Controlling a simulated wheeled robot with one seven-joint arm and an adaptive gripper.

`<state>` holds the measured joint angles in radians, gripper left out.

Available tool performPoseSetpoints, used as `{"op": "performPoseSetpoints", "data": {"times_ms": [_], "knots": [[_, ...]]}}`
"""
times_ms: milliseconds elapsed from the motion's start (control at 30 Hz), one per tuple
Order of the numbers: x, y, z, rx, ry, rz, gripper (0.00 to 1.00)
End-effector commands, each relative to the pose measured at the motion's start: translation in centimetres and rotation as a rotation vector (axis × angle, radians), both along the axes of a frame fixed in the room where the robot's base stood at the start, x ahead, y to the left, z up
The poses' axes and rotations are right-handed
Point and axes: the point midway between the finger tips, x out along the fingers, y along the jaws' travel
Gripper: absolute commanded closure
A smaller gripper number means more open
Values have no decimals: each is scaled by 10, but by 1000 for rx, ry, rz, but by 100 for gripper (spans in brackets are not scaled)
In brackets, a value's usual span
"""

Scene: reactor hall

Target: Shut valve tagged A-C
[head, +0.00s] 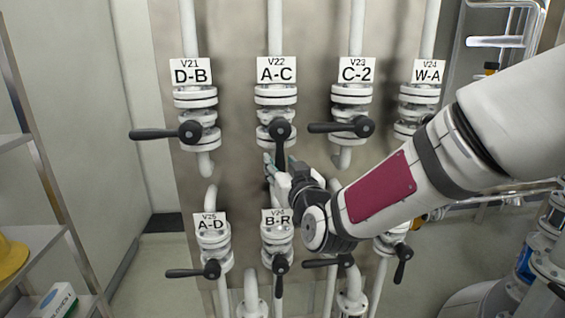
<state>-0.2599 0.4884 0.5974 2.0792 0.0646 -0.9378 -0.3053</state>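The valve tagged A-C (276,92) is in the top row of the panel in the head view, under its white tag (276,70), which also reads V22. Its black lever handle (280,133) points straight down from the hub, in line with the pipe. The handle's lower end is partly hidden by my gripper. I cannot tell whether the fingers touch or clamp the handle.
Valve D-B (195,98) is left, and valves C-2 (351,95) and W-A (418,95) right; the D-B and C-2 levers point left. Valves A-D (213,240) and B-R (277,236) are below. A shelf (35,245) stands at far left.

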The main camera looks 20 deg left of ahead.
Motion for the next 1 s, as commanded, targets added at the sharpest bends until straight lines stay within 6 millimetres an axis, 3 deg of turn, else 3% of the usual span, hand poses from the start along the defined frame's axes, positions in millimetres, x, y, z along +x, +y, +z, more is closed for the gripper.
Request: {"op": "performPoseSetpoints", "data": {"times_ms": [433,600,633,1000], "knots": [[8,7,0,-1,-1,0,61],[8,7,0,-1,-1,0,98],[8,7,0,-1,-1,0,100],[14,9,-1,19,11,0,100]]}}
